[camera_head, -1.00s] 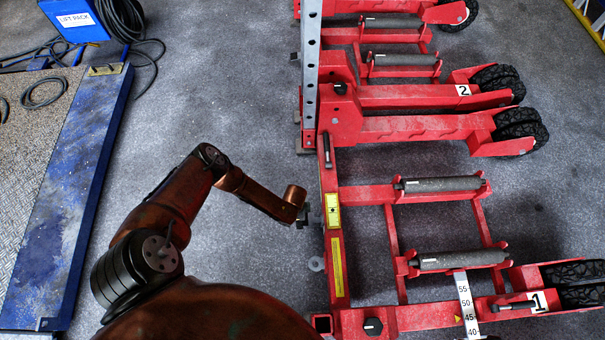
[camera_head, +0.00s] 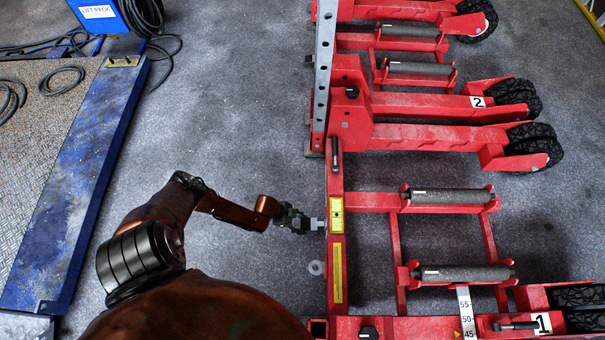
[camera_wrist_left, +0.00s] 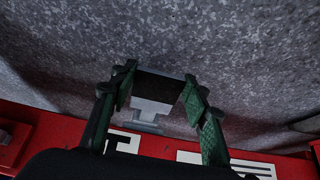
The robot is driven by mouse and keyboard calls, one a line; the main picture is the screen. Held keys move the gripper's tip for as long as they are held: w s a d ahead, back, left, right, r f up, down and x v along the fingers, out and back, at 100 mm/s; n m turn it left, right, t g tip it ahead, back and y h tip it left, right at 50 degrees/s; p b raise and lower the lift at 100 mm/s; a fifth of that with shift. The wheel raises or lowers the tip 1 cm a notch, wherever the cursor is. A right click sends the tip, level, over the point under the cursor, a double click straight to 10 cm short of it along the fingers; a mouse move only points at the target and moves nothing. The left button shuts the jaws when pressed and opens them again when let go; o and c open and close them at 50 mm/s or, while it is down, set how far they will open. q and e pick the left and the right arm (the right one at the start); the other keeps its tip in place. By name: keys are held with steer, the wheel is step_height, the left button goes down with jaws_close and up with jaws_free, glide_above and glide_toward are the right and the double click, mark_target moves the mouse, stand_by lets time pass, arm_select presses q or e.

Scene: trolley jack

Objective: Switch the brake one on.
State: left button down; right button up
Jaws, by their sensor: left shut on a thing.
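The red trolley jack (camera_head: 337,180) stands on the right. Its lower arm bears a number 1 plate (camera_head: 541,323) with a black-handled lever beside it; which part is brake one I cannot tell by a label. My left gripper (camera_head: 305,222) is at the left side of the red beam, beside a yellow label. It is shut on a grey metal tab (camera_head: 317,224) that sticks out from the beam. In the left wrist view the tab (camera_wrist_left: 152,108), with a black end, lies between the two green-padded fingers. My right gripper is not in view.
A number 2 plate (camera_head: 478,101) is on the upper arm. A blue-edged platform (camera_head: 85,170) and black cables lie at the left. The floor between is clear.

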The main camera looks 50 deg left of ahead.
arm_select(q)
steer(key=shift+w, duration=0.15)
steer(key=c, duration=1.1)
jaws_free()
steer(key=shift+s+a+r, duration=0.3)
steer(key=shift+s+r, duration=0.1)
steer(key=shift+r, duration=0.05)
steer(key=v, duration=1)
steer(key=shift+s+a+r, duration=0.1)
steer(key=shift+r, duration=0.2)
